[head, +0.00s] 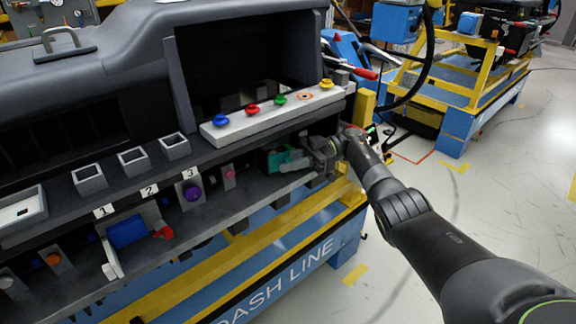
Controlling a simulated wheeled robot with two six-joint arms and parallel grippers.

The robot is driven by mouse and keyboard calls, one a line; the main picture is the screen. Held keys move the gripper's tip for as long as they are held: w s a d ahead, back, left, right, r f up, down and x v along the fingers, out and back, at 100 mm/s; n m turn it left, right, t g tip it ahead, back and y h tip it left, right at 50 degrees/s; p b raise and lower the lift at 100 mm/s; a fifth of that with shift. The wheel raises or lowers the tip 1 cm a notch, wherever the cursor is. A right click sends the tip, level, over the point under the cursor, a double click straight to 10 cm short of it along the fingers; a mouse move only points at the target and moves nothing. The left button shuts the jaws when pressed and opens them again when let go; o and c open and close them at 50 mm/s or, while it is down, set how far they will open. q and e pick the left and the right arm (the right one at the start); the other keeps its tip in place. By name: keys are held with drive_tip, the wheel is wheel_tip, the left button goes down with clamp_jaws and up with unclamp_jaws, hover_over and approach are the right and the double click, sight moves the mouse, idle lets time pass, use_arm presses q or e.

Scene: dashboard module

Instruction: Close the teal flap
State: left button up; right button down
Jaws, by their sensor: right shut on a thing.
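The teal flap (276,160) is at the right end of the lower row on the dark dashboard module, below the white strip with coloured knobs. My right gripper (299,161) reaches in from the right and is shut on the teal flap's near right side. The fingers and wrist cover part of the flap, so its exact angle and the grip point are hard to see. My left gripper is not in view.
A pink knob (229,174), a purple ball knob (193,193) and a blue drum with a red lever (162,232) sit left of the flap. The white strip (216,133) overhangs above. Open floor (500,200) lies to the right.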

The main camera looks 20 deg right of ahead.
drive_tip(key=shift+s+f, duration=0.15)
drive_tip(key=shift+f, duration=0.15)
drive_tip(key=c, duration=1.3)
unclamp_jaws()
drive_tip(key=shift+r, duration=0.3)
drive_tip(key=shift+r, duration=0.25)
